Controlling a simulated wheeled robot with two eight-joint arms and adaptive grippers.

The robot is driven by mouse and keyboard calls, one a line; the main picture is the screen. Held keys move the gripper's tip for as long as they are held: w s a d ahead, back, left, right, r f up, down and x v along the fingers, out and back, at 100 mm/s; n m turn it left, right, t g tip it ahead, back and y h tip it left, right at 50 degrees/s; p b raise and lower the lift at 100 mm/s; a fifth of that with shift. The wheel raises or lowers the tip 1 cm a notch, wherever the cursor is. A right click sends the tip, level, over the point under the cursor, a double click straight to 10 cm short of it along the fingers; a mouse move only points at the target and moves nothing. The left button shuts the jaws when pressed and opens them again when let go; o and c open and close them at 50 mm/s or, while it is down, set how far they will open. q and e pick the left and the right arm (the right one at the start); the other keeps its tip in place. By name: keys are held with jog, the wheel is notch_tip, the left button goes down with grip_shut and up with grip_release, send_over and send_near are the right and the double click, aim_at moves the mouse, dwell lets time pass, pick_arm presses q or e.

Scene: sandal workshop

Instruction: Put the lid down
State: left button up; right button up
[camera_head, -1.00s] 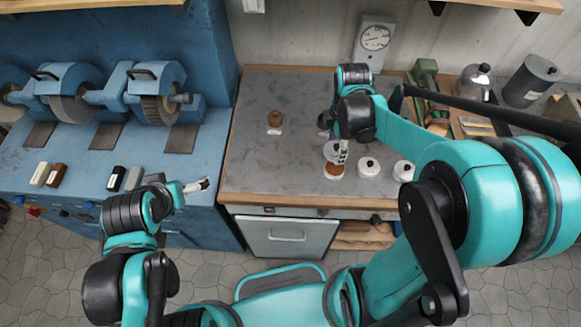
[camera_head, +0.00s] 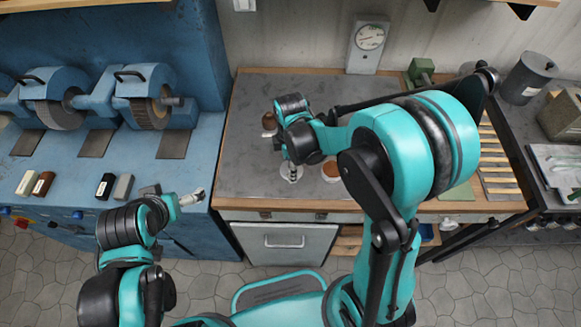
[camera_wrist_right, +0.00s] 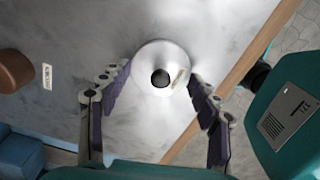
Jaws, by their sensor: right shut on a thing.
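The lid is a round, pale disc with a black knob. It shows between the fingers of my right gripper (camera_wrist_right: 159,75) in the right wrist view (camera_wrist_right: 152,53). In the head view the lid (camera_head: 285,174) is over the grey bench top (camera_head: 245,160), near its front edge; I cannot tell whether it touches the top. My right gripper (camera_head: 291,170) is shut on it. An open pot with brown contents (camera_head: 331,171) stands just right of the lid. My left gripper (camera_head: 193,198) is in front of the blue bench, away from the lid; its jaws are too small to read.
A brown object (camera_wrist_right: 14,70) with a small label (camera_wrist_right: 47,77) beside it is left of the lid in the wrist view. My right arm covers the bench's right part. The grey top left of the lid is clear.

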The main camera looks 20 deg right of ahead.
jog(key=shift+f, duration=0.3)
jog(key=shift+f, duration=0.1)
jog(key=shift+f, duration=0.15)
jog(key=o, duration=0.9)
